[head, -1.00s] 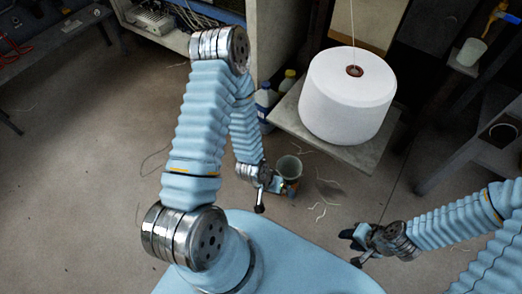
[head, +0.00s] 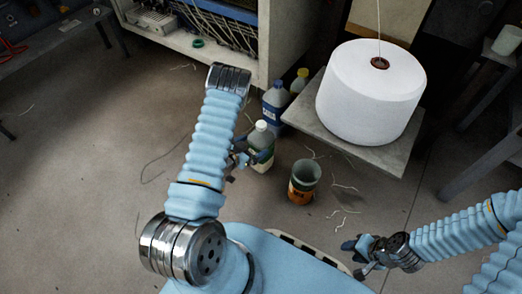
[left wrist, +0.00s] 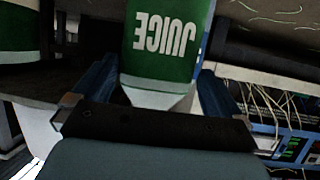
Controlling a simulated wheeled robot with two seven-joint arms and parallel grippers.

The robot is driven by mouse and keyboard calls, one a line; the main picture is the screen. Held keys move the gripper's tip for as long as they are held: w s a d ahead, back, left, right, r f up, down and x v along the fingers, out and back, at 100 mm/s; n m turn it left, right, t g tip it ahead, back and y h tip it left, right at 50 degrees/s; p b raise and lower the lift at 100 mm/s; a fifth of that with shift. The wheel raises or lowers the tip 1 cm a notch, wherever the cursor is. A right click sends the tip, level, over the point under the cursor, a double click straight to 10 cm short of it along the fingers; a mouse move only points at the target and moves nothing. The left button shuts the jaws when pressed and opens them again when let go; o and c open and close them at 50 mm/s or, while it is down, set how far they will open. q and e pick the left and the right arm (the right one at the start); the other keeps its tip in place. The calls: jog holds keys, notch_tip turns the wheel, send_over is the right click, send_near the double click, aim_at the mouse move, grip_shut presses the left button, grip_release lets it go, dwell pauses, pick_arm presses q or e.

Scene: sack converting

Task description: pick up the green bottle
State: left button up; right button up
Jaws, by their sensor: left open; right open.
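The green bottle (head: 262,147) has a white cap and a green label and stands upright on the floor, left of the shelf. In the left wrist view the bottle (left wrist: 160,45) shows large and upside down, with "JUICE" on its label. My left gripper (head: 243,157) is at the bottle's left side, partly hidden by my arm. In the left wrist view its open fingers (left wrist: 154,80) stand on either side of the bottle, with gaps visible. My right gripper (head: 357,252) is open and empty at the lower right, away from the bottle.
A blue bottle (head: 274,103) and a yellow-capped bottle (head: 299,82) stand behind. A cup with an orange band (head: 303,183) stands to the right. A shelf (head: 389,156) carries a large white spool (head: 369,95). Loose threads lie on the open floor at left.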

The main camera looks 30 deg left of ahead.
pick_arm(q)
jog(key=b+x, duration=0.1)
jog(key=x, duration=0.3)
jog(key=shift+w+d+f, duration=0.2)
jog(key=shift+w+f, duration=0.05)
jog(key=shift+w, duration=0.45)
jog(key=shift+c, duration=0.2)
jog(key=c, duration=1.2)
jog(key=shift+c, duration=0.3)
jog(key=shift+r, duration=0.1)
